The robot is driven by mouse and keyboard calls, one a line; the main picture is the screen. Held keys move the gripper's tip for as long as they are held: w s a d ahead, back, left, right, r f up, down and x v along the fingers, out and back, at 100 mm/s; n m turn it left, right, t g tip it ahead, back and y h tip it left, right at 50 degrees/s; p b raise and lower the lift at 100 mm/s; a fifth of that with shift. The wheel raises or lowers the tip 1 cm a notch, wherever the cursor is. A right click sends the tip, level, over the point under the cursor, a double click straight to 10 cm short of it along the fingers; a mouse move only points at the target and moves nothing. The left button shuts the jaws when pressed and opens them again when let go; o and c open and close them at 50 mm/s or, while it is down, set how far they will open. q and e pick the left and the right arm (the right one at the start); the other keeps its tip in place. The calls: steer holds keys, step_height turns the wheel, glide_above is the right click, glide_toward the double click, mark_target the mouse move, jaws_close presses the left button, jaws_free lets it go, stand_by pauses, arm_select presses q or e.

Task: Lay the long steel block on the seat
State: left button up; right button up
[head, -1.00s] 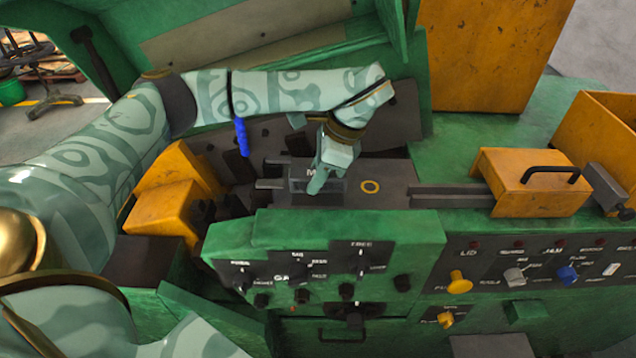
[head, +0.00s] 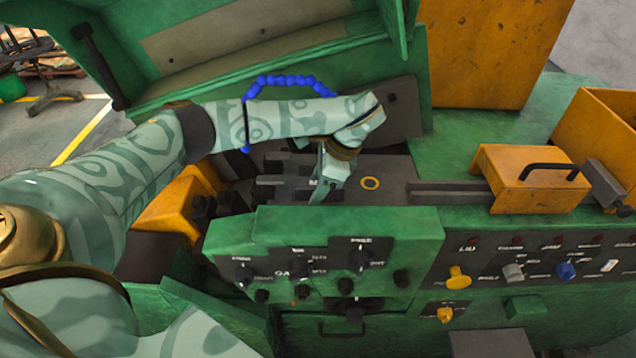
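My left gripper (head: 326,188) reaches down into the open bed of the green heading machine, over a dark plate (head: 395,183) with white lettering and a yellow ring. Its fingers are seen nearly edge-on beside the lettering, so I cannot tell whether they are open or shut. I cannot make out the long steel block clearly; the gripper and wrist cover part of the plate. I cannot tell which surface is the seat. My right gripper is not in view.
A blue jointed hose (head: 290,80) arches behind my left forearm. A green control panel (head: 330,235) with knobs stands in front of the bed. A yellow box with a black handle (head: 530,172) sits at the right, and a yellow bin (head: 597,120) stands beyond it.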

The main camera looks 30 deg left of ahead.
arm_select(q)
steer(key=b+v, duration=0.1)
steer(key=v, duration=1.1)
steer(key=shift+a, duration=0.1)
